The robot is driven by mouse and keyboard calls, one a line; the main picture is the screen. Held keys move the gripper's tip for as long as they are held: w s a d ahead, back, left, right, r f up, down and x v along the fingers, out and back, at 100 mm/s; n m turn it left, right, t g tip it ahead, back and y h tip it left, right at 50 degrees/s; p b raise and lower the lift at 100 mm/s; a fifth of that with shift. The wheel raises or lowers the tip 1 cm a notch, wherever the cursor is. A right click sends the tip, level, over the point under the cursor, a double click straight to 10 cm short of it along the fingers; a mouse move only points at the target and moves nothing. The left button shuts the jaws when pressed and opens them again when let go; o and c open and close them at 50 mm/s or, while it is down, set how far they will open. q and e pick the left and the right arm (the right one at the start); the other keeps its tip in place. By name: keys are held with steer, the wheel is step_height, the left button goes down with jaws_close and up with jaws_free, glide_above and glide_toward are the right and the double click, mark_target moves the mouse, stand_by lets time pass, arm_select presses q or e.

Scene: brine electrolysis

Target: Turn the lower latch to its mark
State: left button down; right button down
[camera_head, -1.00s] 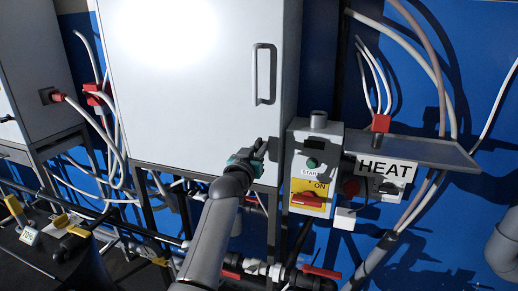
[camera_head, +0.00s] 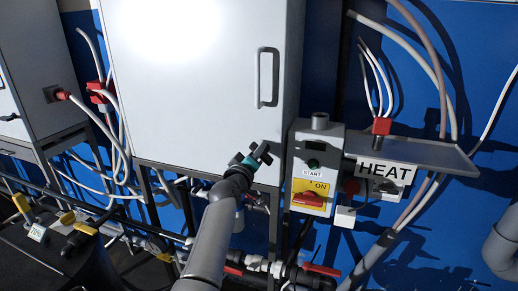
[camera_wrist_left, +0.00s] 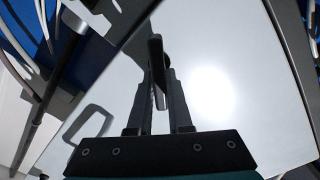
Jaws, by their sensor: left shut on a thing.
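A large white cabinet door (camera_head: 190,100) fills the upper middle of the head view, with a grey bar handle (camera_head: 266,78) at its right side. My left gripper (camera_head: 261,153) reaches up to the door's lower right corner. In the left wrist view, its two dark fingers (camera_wrist_left: 156,85) are closed around a narrow black lever, the lower latch (camera_wrist_left: 155,48), against the white door. In the head view the fingers largely hide the latch. I cannot make out its mark. My right gripper is in neither view.
Right of the door is a control box with a START button (camera_head: 312,163) and a red switch on a yellow plate (camera_head: 310,197). A HEAT sign (camera_head: 384,171) hangs from a grey shelf (camera_head: 425,152). Red-handled valves (camera_head: 322,270) and pipes run below.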

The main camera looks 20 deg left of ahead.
arm_select(q)
steer(key=n, duration=0.4)
steer(key=shift+a+f+n, duration=0.1)
steer(key=shift+f+n, duration=0.1)
steer(key=shift+n, duration=0.1)
steer(key=shift+f+n+p, duration=0.2)
steer(key=shift+n+p, duration=0.2)
steer(key=shift+n, duration=1.2)
steer(key=c, duration=0.8)
jaws_free()
steer(key=shift+c, duration=0.2)
steer(key=shift+s+p, duration=0.55)
steer(key=s+p, duration=0.3)
steer(key=s, duration=1.1)
steer(key=shift+a+p, duration=0.25)
steer(key=shift+p, duration=0.1)
